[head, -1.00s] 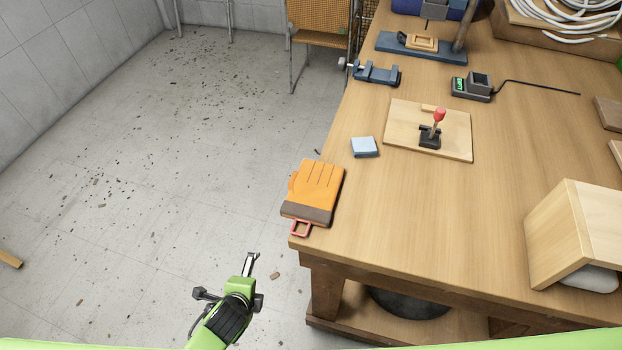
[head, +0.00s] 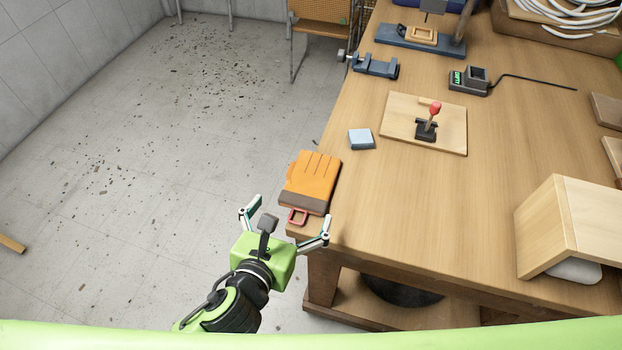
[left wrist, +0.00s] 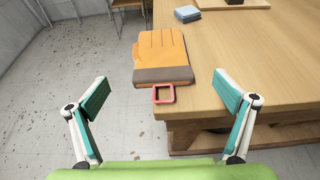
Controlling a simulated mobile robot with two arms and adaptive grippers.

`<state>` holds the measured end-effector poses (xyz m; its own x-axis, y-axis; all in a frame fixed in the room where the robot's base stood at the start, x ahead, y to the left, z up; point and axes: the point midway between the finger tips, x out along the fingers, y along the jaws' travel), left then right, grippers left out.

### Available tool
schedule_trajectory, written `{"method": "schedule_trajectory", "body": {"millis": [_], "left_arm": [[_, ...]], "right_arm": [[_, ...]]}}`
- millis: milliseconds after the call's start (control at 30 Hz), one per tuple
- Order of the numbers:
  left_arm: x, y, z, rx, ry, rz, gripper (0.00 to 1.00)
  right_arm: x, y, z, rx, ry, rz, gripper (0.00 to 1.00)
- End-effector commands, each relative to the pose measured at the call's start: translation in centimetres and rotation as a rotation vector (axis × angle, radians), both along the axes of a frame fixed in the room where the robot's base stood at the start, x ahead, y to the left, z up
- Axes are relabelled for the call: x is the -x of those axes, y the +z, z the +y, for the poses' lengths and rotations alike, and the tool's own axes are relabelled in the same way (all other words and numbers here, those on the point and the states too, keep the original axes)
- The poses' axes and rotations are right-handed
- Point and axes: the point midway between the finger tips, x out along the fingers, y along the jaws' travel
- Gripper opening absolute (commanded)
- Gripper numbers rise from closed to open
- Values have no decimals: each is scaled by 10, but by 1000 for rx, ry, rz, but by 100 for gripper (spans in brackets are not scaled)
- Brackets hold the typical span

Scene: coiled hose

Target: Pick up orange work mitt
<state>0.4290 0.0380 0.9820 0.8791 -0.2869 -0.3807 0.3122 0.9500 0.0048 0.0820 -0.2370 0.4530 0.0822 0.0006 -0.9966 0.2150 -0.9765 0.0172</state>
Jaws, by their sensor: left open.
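The orange work mitt (head: 313,177) lies flat at the left edge of the wooden workbench, its brown cuff toward me and a red loop (head: 297,217) hanging off the cuff. In the left wrist view the mitt (left wrist: 162,52) lies ahead, with the loop (left wrist: 163,94) between and beyond my fingertips. My left gripper (head: 287,221) is open and empty, its fingers spread wide, just short of the cuff at the bench corner. I cannot tell from the views whether a finger touches the bench. My right gripper is not in view.
On the workbench (head: 400,220) a light blue block (head: 361,139) lies beyond the mitt. A board with a red-knobbed lever (head: 428,125), a blue vise (head: 376,67) and a wooden box (head: 570,230) also stand there. Open floor (head: 130,180) lies to the left.

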Motion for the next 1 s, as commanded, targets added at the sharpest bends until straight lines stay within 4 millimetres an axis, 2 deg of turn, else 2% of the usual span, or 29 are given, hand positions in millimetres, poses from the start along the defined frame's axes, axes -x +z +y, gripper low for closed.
{"method": "schedule_trajectory", "body": {"millis": [100, 300, 567, 833, 1000], "left_arm": [[-23, -8, -7, 1, 4, 0, 96], [-52, -21, -17, 3, 2, 1, 96], [-66, -27, -22, 4, 4, 2, 96], [-95, -40, -32, 4, 5, 3, 96], [-106, -46, -36, 4, 3, 3, 96]], "right_arm": [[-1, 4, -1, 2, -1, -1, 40], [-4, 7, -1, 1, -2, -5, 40], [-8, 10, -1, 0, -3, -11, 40], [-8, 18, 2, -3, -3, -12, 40], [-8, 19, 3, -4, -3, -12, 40]]}}
